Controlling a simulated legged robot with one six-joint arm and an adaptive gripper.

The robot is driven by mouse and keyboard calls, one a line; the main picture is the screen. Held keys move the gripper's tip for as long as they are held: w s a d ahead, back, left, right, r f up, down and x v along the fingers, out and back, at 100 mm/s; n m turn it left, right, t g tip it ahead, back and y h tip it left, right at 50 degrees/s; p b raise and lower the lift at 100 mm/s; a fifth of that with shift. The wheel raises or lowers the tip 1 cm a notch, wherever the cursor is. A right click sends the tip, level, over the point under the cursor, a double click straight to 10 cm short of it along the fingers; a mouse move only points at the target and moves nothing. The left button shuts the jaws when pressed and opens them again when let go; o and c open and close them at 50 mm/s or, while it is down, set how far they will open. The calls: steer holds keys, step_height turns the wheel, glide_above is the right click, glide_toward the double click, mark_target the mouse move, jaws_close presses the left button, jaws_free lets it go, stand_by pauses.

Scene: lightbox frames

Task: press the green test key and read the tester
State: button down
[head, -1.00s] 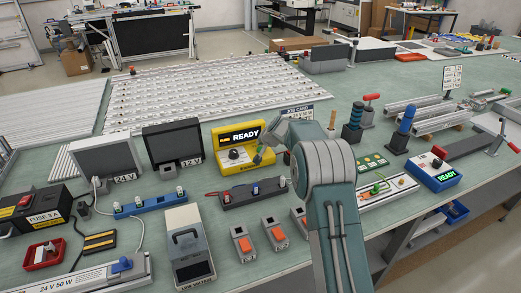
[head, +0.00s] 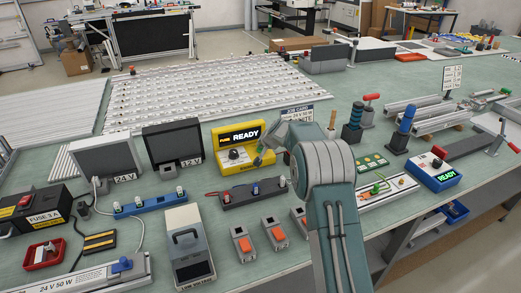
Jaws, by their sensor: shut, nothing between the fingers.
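The yellow tester (head: 228,158) stands upright in the middle of the bench. My gripper (head: 259,158) is shut and empty at the tester's right front corner. A small green spot shows at the fingertips. I cannot tell whether it is the green key or whether the fingers touch it. My arm hides the area to the right of the tester.
A dark socket strip (head: 240,196) lies just in front of the yellow tester. Grey blocks with orange rockers (head: 278,234) stand nearer. A job card (head: 297,112) stands behind my arm.

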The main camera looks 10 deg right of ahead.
mark_target(261, 150)
steer(key=shift+f, duration=0.45)
stand_by(0.4)
stand_by(0.3)
steer(key=shift+r, duration=0.95)
steer(key=shift+r, duration=2.5)
